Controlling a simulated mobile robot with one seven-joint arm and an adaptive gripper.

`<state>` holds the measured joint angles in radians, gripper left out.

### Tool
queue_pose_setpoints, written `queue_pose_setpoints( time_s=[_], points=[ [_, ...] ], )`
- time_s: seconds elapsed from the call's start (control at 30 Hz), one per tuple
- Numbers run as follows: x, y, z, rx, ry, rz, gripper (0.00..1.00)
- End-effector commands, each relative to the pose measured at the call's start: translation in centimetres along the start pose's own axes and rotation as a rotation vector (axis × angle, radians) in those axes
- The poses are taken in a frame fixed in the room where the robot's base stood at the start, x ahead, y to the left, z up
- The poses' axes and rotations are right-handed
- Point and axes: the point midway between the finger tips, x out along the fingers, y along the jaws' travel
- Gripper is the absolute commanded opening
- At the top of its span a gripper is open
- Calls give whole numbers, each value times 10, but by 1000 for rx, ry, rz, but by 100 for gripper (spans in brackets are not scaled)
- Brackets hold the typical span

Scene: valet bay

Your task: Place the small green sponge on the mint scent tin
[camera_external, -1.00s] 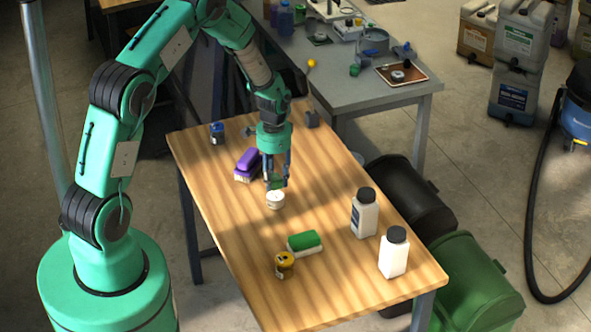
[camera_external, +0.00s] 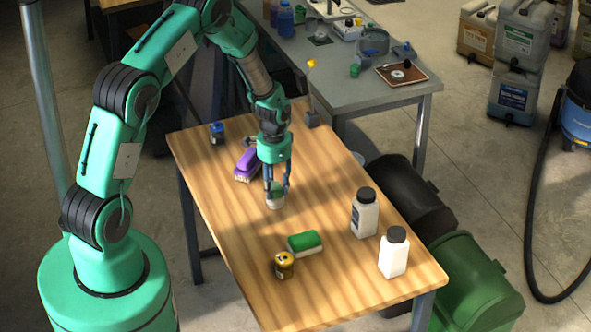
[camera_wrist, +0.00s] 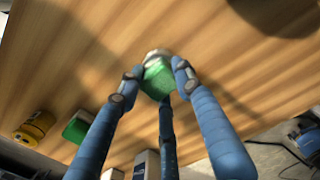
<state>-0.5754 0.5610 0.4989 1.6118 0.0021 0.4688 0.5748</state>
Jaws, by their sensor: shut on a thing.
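My gripper (camera_external: 276,190) points down over the middle of the wooden table, its fingers closed around the small green sponge (camera_external: 275,187). In the wrist view the sponge (camera_wrist: 157,79) sits between the fingertips (camera_wrist: 157,75). The small pale tin (camera_external: 275,204), which looks like the mint scent tin, stands directly under it on the table. Its pale rim (camera_wrist: 156,53) shows beyond the sponge in the wrist view. The sponge appears at the tin's top; I cannot tell whether they touch. The tin's label is not readable.
A larger green-and-white sponge (camera_external: 305,243) and yellow tin (camera_external: 284,265) lie nearer the front. Two white bottles (camera_external: 364,213) (camera_external: 394,253) stand right. The wooden table (camera_external: 225,213) is clear left of the tin.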

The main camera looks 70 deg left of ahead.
Motion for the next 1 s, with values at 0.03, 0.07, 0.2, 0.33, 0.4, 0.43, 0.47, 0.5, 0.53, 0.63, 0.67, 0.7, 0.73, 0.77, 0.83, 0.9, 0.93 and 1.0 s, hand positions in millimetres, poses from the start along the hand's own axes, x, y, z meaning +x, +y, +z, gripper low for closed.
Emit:
queue_pose_setpoints(
  time_s=[0.03,0.07,0.2,0.33,0.4,0.43,0.47,0.5,0.53,0.63,0.67,0.7,0.73,0.77,0.83,0.9,0.93,1.0],
  points=[
    [0,0,0,0,0,0,21],
    [1,0,0,0,0,0,21],
    [3,0,0,0,0,0,38],
    [3,0,0,0,0,0,54],
    [3,0,0,0,0,0,54],
    [3,0,0,0,0,0,54],
    [3,0,0,0,0,0,54],
    [3,0,0,0,0,0,54],
    [3,0,0,0,0,0,54],
    [2,0,0,0,0,0,54],
    [1,0,0,0,0,0,54],
    [0,0,0,0,0,0,54],
    [-2,0,0,0,0,0,54],
    [-3,0,0,0,0,0,54],
    [-9,0,0,0,1,0,54],
    [-16,0,0,0,1,0,54],
    [-19,0,0,0,1,0,54],
    [-29,0,0,0,1,-1,54]
  ],
)
